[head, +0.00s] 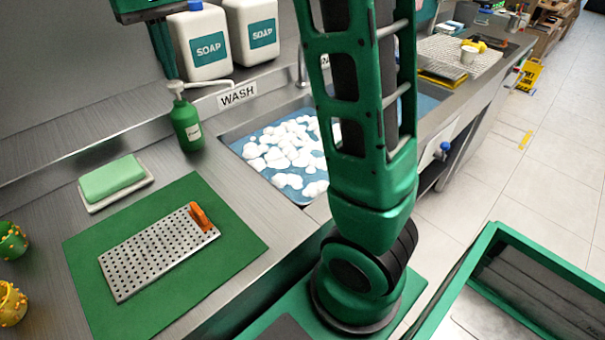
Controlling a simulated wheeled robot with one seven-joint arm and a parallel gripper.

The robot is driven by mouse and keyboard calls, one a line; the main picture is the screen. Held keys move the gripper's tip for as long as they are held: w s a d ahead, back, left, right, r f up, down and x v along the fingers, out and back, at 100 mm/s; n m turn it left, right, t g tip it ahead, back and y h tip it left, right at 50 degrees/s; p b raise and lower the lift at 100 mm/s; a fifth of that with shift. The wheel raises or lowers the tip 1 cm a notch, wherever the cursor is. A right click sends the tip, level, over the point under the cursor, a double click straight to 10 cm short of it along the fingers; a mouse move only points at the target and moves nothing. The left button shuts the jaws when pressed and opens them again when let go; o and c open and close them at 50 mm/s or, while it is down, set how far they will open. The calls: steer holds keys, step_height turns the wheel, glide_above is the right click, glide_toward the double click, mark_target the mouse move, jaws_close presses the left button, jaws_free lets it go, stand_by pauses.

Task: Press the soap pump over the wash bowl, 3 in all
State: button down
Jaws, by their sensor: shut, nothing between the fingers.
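The soap pump is a green bottle (187,130) with a white pump head (177,88), standing upright on the steel counter left of the wash basin. Its spout points right, toward the basin. The wash bowl (234,138) is a sunken steel basin with blue water and white foam, under a WASH sign (238,95). My gripper (168,98) shows only in part at the top left, dark green and pointing down, with its fingertips shut close above or behind the pump head. I cannot tell whether it touches the pump. My arm hides the basin's right side.
A green soap bar on a white dish (118,184) and a grater (158,250) on a green mat (88,262) lie in front of the pump. Two white SOAP jugs (205,48) (258,35) stand behind. A drying rack (445,52) is further right.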

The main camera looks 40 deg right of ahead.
stand_by(0.5)
step_height(320, 180, up, 6)
stand_by(0.6)
stand_by(0.4)
steer(key=s+d+f+m, duration=0.2)
steer(key=s+d+f, duration=0.3)
steer(key=s, duration=0.6)
steer(key=s+d+f+m, duration=0.2)
steer(key=s+d+f, duration=0.4)
steer(key=s+f, duration=0.3)
steer(key=s+d+f+m, duration=0.2)
steer(key=s+d+f, duration=0.3)
steer(key=s, duration=1)
steer(key=shift+s+d+f, duration=0.15)
steer(key=shift+f, duration=0.3)
steer(key=shift+s+d+f, duration=0.1)
steer(key=shift+d+f, duration=0.05)
steer(key=shift+f, duration=0.3)
